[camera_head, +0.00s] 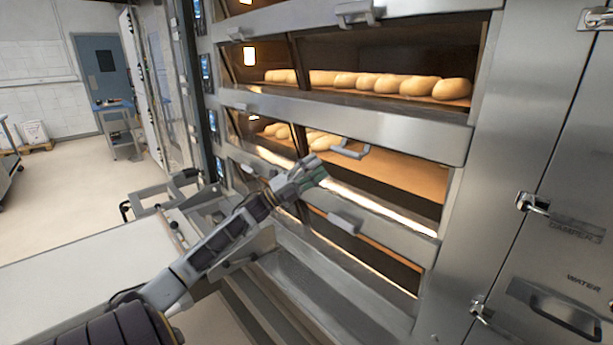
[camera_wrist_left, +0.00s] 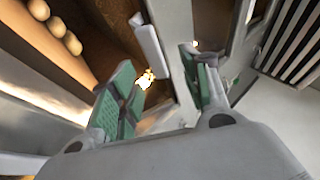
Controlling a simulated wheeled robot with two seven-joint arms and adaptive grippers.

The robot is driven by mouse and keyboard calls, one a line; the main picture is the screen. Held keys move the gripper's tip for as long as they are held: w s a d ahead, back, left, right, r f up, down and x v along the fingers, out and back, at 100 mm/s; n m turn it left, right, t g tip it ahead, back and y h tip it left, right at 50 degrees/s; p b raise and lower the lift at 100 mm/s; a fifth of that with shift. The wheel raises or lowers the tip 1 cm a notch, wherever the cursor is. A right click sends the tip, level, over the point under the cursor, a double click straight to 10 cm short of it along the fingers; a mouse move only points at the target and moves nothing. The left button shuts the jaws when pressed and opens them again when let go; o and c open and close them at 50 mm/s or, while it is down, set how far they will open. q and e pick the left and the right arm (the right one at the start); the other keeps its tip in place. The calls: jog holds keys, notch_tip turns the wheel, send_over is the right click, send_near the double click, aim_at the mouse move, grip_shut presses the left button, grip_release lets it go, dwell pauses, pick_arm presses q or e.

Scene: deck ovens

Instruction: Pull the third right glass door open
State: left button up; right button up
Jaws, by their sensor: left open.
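The deck oven has stacked glass doors with steel frames. A lower right glass door (camera_head: 385,172) shows lit loaves behind it; I cannot tell for certain which door counts as third. One grey handle (camera_head: 350,150) sits on the steel bar above this opening, and a lower handle (camera_head: 345,222) sits on the bar below. My left gripper (camera_head: 312,175) is open in front of this opening, between the two handles. In the left wrist view, a pale handle bar (camera_wrist_left: 150,45) shows beyond the spread green finger pads (camera_wrist_left: 158,92), apart from them. My right gripper is out of view.
Loaves (camera_head: 400,84) lie in the deck above. A steel cabinet with latches (camera_head: 533,203) stands right of the oven. A pale flat surface (camera_head: 90,265) lies at lower left under my arm. Open floor (camera_head: 60,190) stretches back to a blue door (camera_head: 104,66).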

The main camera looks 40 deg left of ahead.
pick_arm(q)
jog(key=shift+v, duration=1.55)
jog(key=shift+r, duration=0.1)
